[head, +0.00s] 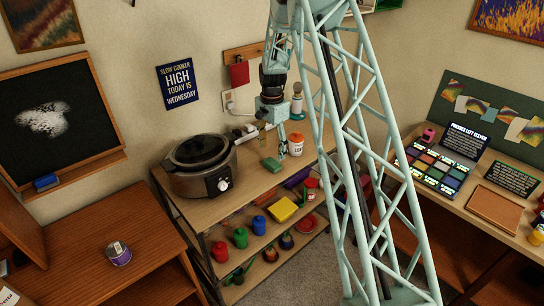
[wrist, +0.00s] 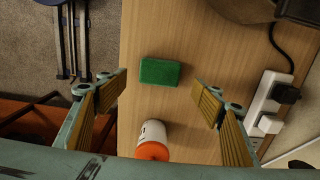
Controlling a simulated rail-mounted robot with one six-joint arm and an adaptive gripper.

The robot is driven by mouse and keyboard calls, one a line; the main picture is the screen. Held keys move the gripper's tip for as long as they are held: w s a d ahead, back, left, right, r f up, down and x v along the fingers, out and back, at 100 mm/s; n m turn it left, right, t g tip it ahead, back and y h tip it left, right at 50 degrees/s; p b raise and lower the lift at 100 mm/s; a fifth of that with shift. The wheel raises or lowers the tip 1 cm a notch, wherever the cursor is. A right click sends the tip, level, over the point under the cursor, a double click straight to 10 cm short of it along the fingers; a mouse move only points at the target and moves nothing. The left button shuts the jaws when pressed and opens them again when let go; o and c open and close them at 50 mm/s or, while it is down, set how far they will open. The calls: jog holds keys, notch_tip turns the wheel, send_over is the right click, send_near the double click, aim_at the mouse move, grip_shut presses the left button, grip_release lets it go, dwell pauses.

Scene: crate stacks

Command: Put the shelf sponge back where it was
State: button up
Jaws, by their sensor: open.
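A green sponge (head: 271,164) lies flat on the wooden top of the shelf unit (head: 245,172), to the right of the slow cooker. In the wrist view the green sponge (wrist: 160,72) shows between and beyond my fingertips, on bare wood. My gripper (head: 272,138) is above the shelf top, pointing down, with its fingers apart and nothing between them. In the wrist view, the fingers of my gripper (wrist: 160,84) stand wide to either side of the sponge. A yellow sponge-like block (head: 281,209) lies on a lower shelf.
A white jar with an orange lid (head: 296,144) stands close right of the sponge; it shows near my fingers in the wrist view (wrist: 152,142). The slow cooker (head: 198,165) fills the left of the shelf top. A power strip (wrist: 266,105) is at the right.

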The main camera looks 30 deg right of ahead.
aim_at(272, 162)
jog(key=shift+r, duration=2.7)
